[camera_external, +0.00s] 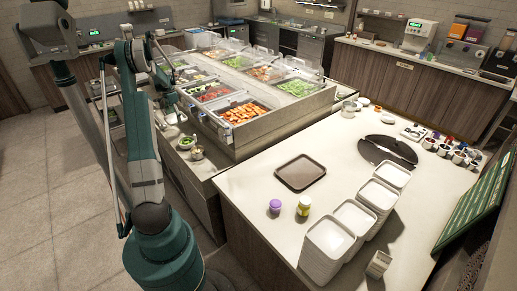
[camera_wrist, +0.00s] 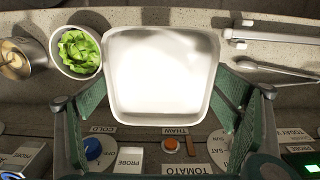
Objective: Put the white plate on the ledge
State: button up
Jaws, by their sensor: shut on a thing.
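The white plate (camera_wrist: 160,75) is square with rounded corners and fills the middle of the wrist view. My gripper (camera_wrist: 163,98) has its green fingers on the plate's left and right sides and is shut on it. The ledge (camera_wrist: 265,52) is a grey speckled strip behind and beside the plate. The plate overlaps the ledge in this view; I cannot tell whether it touches it.
On the ledge, a lettuce bowl (camera_wrist: 78,50) sits close left of the plate, with a metal pot (camera_wrist: 22,58) further left. Tongs (camera_wrist: 275,70) lie to the right. A control panel (camera_wrist: 130,150) with knobs is below. Stacked white plates (camera_external: 328,238) stand on the right counter.

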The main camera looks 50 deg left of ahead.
jog(key=shift+f, duration=0.95)
send_over(180, 135)
jog(key=shift+a+f+b, duration=0.2)
jog(key=shift+f, duration=1.35)
jog(key=shift+a+f+b, duration=0.15)
jog(key=shift+f, duration=1.4)
jog(key=shift+f, duration=0.1)
jog(key=shift+f, duration=1.8)
jog(key=shift+f+b, duration=0.1)
jog(key=shift+b, duration=0.2)
jog(key=o, duration=0.9)
